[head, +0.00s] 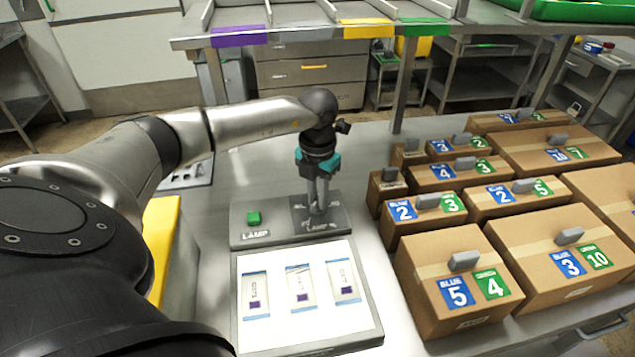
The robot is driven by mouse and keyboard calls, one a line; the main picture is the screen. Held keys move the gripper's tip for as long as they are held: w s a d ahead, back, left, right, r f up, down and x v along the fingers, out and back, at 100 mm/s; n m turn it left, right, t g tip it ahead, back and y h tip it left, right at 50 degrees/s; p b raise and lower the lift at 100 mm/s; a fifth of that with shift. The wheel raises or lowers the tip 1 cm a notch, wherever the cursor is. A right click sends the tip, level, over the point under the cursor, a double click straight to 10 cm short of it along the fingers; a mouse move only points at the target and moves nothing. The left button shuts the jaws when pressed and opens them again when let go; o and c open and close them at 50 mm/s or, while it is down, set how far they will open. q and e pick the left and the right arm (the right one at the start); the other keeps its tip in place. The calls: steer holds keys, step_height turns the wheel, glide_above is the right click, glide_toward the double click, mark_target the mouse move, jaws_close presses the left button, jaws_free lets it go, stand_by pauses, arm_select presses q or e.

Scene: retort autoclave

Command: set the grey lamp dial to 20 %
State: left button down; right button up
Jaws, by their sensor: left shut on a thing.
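The lamp panel (340,224) is a grey plate on the steel table, marked LAMP, with a green button (254,218) at its left part. My left gripper (318,208) points straight down over the right part of this panel. It is shut on the grey lamp dial, which is mostly hidden between and behind the fingers. The dial's pointer and most of its scale marks cannot be read. My right gripper does not show.
A lit white panel (362,318) with several pouches lies in front of the lamp panel. Cardboard boxes (440,257) with blue and green number labels crowd the right. A shelf with coloured tabs (368,28) spans the back. A yellow container (160,240) stands left.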

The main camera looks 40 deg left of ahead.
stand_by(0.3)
arm_select(q)
steer(key=c, duration=0.8)
jaws_free()
steer(key=shift+c, duration=0.2)
step_height(320, 180, up, 15)
steer(key=p, duration=0.1)
steer(key=shift+r, duration=0.2)
